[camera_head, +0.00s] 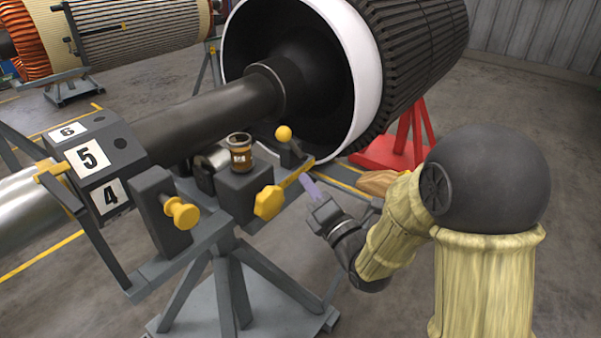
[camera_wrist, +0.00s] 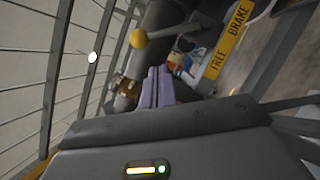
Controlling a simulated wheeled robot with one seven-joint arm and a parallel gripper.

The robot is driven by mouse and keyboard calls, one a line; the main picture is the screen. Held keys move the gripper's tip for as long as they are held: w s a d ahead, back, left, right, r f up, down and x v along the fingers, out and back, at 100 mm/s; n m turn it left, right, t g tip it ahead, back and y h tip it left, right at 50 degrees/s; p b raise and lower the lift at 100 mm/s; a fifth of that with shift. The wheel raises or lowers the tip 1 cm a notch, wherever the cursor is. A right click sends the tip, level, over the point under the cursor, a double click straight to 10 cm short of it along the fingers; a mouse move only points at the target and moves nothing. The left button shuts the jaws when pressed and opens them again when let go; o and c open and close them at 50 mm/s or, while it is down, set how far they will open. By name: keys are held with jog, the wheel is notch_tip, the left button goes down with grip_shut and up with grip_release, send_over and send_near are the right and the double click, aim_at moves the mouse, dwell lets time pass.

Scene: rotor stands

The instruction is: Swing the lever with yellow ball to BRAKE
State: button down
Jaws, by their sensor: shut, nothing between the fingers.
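The yellow ball (camera_head: 283,133) tops a short dark lever that stands up from a block on the grey stand. The wrist view shows the ball (camera_wrist: 138,38) with its grey lever rod (camera_wrist: 172,32) running right toward the label plate. The yellow plate (camera_wrist: 228,40) reads FREE at its lower end and BRAKE at its upper end. Which word the lever points to I cannot tell. My gripper (camera_head: 309,187) is shut and empty, with lilac fingers, just right of the plate's near side and below the ball. In the wrist view its fingers (camera_wrist: 158,80) are apart from ball and rod.
A brown jar (camera_head: 239,155) stands on the block left of the lever. A yellow knob (camera_head: 269,202) juts from the block, and another yellow knob (camera_head: 182,213) is farther left. The large white-rimmed rotor (camera_head: 355,75) is behind, over a red stand (camera_head: 395,150).

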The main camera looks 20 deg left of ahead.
aim_at(292, 145)
jog(key=x, duration=0.9)
jog(key=shift+p, duration=0.4)
jog(key=shift+w+a, duration=0.1)
jog(key=shift+a, duration=0.05)
